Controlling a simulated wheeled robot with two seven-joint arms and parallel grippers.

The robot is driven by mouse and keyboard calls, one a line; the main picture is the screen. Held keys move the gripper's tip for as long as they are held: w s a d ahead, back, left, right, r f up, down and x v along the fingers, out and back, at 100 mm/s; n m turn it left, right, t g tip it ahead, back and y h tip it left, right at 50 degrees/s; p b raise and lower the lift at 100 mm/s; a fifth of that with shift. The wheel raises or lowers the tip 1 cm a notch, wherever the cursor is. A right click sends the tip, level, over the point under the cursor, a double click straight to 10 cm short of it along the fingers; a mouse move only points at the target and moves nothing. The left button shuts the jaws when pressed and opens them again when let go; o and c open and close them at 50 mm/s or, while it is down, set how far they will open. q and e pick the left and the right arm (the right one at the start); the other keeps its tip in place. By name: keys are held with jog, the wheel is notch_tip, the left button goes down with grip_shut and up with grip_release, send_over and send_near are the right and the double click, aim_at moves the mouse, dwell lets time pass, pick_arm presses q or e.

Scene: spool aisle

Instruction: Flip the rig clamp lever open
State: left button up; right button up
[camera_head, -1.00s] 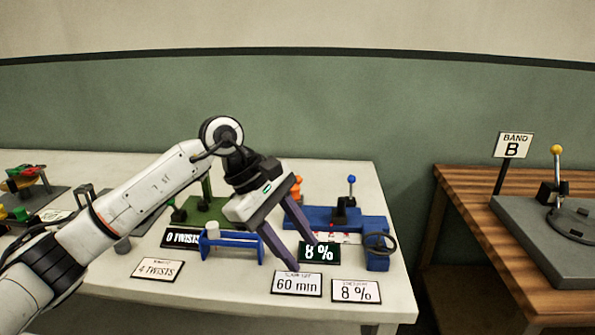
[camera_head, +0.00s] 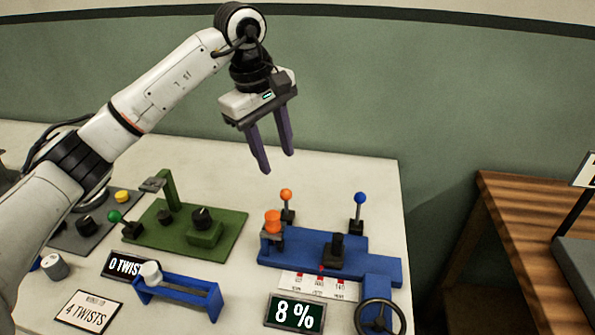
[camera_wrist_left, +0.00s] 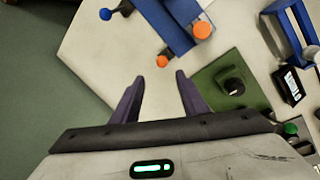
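A blue rig (camera_head: 330,254) stands on the white table. At its back are an upright lever with an orange ball (camera_head: 286,194) and one with a blue ball (camera_head: 360,198). A larger orange knob (camera_head: 272,222) is at its left end. I cannot tell which lever is the clamp's. My left gripper (camera_head: 278,162) is open and empty, above the table behind the rig, touching nothing. In the left wrist view the open fingers (camera_wrist_left: 160,77) show bare table between them, with the orange-ball lever (camera_wrist_left: 162,61) just beyond and the blue-ball lever (camera_wrist_left: 105,14) farther left. My right gripper is not in view.
A green board (camera_head: 190,228) with black knobs and a post stands left of the rig. In front are a blue frame (camera_head: 178,292), an "8 %" display (camera_head: 295,314) and a black handwheel (camera_head: 380,317). A wooden table (camera_head: 510,240) is at right, across a gap.

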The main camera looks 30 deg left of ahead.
aim_at(284, 190)
pick_arm(q)
jog(key=x, duration=0.8)
jog(key=shift+s+f, duration=0.1)
jog(key=shift+s, duration=0.3)
jog(key=shift+w+d+f, duration=0.15)
jog(key=shift+w+f, duration=0.05)
jog(key=shift+f, duration=0.55)
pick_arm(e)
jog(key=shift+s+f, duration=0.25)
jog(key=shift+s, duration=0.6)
pick_arm(q)
jog(key=shift+c, duration=0.5)
grip_shut()
